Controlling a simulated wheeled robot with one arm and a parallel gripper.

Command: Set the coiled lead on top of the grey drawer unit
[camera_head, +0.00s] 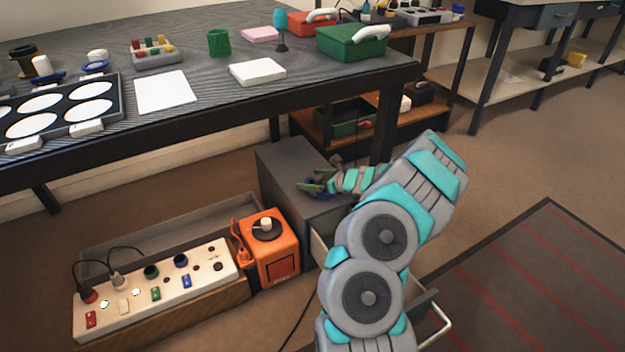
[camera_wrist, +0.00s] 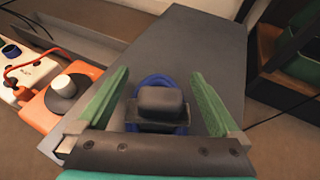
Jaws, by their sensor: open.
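The grey drawer unit (camera_head: 283,163) stands on the floor by the workbench; its flat top also fills the middle of the wrist view (camera_wrist: 200,42). The blue coiled lead (camera_wrist: 150,79) shows over that top, between my fingers, with a dark block in front of it hiding its middle. My gripper (camera_head: 317,184) is low over the unit's top. Its green fingers stand apart on either side of the coil in the wrist view (camera_wrist: 160,74), with a gap on each side. I cannot tell whether the coil bears fully on the top.
An orange box (camera_head: 283,262) with a white knob stands left of the unit, beside a white panel (camera_head: 140,298) with plugs and switches. The workbench (camera_head: 225,92) with its dark leg is close behind. A pale handle (camera_head: 443,325) shows right of my arm. Floor at right is open.

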